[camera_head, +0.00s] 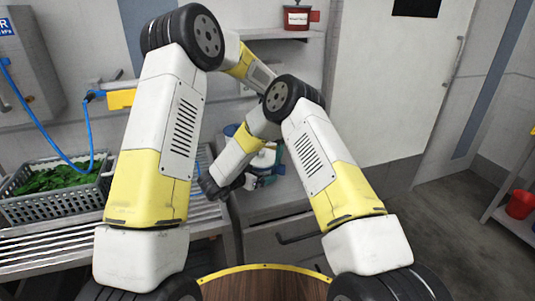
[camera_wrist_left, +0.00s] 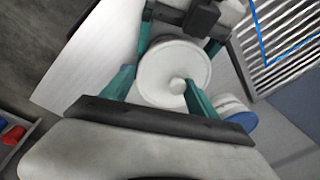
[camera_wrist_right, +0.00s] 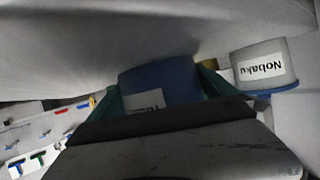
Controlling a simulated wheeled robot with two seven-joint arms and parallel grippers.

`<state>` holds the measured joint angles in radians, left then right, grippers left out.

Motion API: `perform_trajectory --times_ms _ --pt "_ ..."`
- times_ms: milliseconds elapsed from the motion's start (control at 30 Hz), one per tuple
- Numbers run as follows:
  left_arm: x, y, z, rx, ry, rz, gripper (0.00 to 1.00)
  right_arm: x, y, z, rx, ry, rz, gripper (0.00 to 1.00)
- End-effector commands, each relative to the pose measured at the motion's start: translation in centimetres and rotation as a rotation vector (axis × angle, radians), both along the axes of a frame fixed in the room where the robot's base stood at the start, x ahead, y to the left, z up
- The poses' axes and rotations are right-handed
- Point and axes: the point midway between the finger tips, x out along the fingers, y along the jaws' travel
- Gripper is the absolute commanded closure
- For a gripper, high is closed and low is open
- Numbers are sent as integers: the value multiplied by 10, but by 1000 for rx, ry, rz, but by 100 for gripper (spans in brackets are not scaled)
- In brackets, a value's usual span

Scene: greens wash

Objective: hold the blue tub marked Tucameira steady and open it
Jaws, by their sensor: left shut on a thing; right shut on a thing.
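The blue tub (camera_wrist_right: 160,82) is between the teal fingers of my right gripper (camera_wrist_right: 163,88), which is shut on its body. Its white label is mostly cut off by the gripper, so I cannot read the name. I cannot tell whether the lid is seated or raised.
A pale tub labelled Nobaku (camera_wrist_right: 262,68), with a blue rim, stands close beside the held tub. A grey basket of greens (camera_head: 55,190) sits on the slatted rack at the left. A dark red container (camera_head: 297,17) stands on the upper shelf.

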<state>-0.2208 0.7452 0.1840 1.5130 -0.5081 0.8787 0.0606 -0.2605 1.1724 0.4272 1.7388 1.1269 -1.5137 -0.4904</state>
Motion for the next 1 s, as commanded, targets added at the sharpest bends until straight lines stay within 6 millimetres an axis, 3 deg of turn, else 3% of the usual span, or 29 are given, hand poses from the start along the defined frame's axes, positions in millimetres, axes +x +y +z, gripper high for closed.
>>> perform_trajectory --times_ms 1000 --pt "0 0 22 0 0 1 80 0 0 0 2 0 1 78"
